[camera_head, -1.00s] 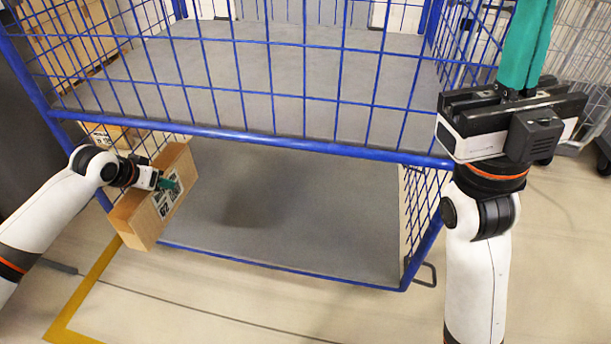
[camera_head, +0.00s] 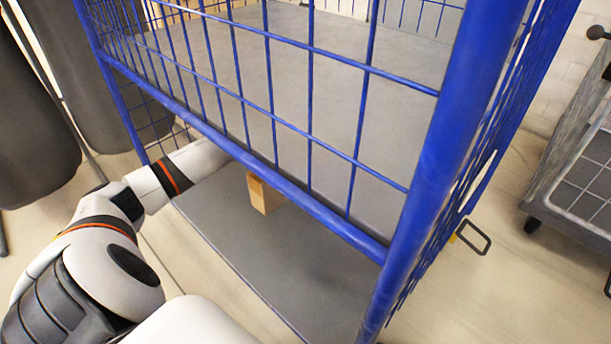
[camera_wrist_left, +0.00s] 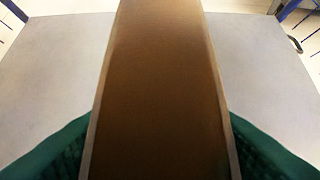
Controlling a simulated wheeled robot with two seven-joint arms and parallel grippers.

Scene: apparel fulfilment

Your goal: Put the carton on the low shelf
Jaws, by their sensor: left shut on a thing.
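The carton (camera_head: 264,196) is a light brown box, mostly hidden in the head view behind the cage's upper deck; only its lower end shows, over the low shelf. In the left wrist view the carton (camera_wrist_left: 160,70) fills the middle. My left gripper (camera_wrist_left: 158,120) is shut on it, with a green finger against each side. My left arm reaches in under the upper deck, which hides the gripper in the head view. The low shelf (camera_head: 300,255) is a bare grey panel. Whether the carton touches it, I cannot tell. My right gripper is out of view.
The blue cage's front rail (camera_head: 230,145) crosses above my left forearm. A thick blue corner post (camera_head: 440,150) stands at the right. The upper deck (camera_head: 310,90) looks empty. A grey trolley (camera_head: 580,170) stands at far right. The low shelf's right part is clear.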

